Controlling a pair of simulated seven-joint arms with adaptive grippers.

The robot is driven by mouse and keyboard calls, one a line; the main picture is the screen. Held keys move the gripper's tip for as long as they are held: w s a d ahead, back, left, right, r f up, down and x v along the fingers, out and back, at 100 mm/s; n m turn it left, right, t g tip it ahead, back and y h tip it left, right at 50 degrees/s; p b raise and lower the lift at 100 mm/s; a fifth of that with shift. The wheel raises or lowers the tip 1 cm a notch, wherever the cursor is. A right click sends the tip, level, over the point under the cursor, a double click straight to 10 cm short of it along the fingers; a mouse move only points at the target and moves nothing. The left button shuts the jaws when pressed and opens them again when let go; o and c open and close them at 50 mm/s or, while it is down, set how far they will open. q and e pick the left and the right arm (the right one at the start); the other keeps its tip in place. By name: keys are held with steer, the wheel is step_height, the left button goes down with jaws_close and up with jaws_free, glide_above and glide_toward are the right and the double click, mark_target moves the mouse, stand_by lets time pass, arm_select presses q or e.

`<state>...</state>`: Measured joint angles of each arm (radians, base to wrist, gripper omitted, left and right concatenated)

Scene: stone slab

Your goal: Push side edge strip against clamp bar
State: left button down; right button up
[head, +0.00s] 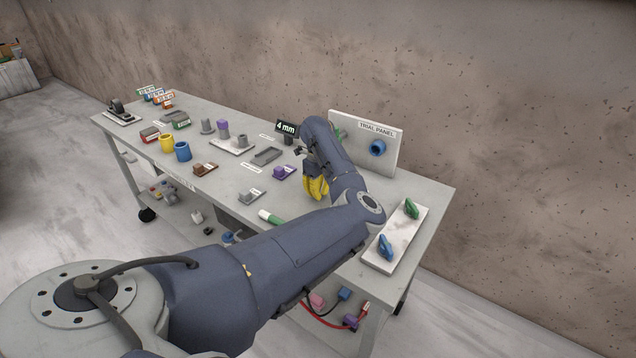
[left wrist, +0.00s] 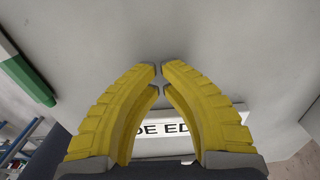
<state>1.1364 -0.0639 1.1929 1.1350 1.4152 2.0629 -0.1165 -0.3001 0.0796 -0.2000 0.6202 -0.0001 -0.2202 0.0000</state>
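My left gripper (head: 317,188) has yellow fingers and is over the table's middle right, in front of the upright trial panel (head: 392,150). In the left wrist view its fingertips (left wrist: 159,77) nearly meet with nothing between them. Below them is a white label (left wrist: 235,120) reading "DE ED", partly hidden by the fingers. I cannot make out a side edge strip or a clamp bar in either view; my arm and fingers cover part of this area. My right gripper is not in view.
A pale slab (head: 397,243) with a green knob (head: 411,208) and a blue knob (head: 386,247) lies at the table's right end. A green-and-white cylinder (head: 270,216) lies near the front edge. Several small blocks, cups and labels fill the table's left half.

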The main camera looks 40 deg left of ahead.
mark_target(327, 200)
arm_select(q)
steer(key=shift+f, duration=0.8)
steer(key=shift+d+r, duration=0.15)
steer(key=shift+d, duration=1.85)
steer(key=shift+s, duration=0.15)
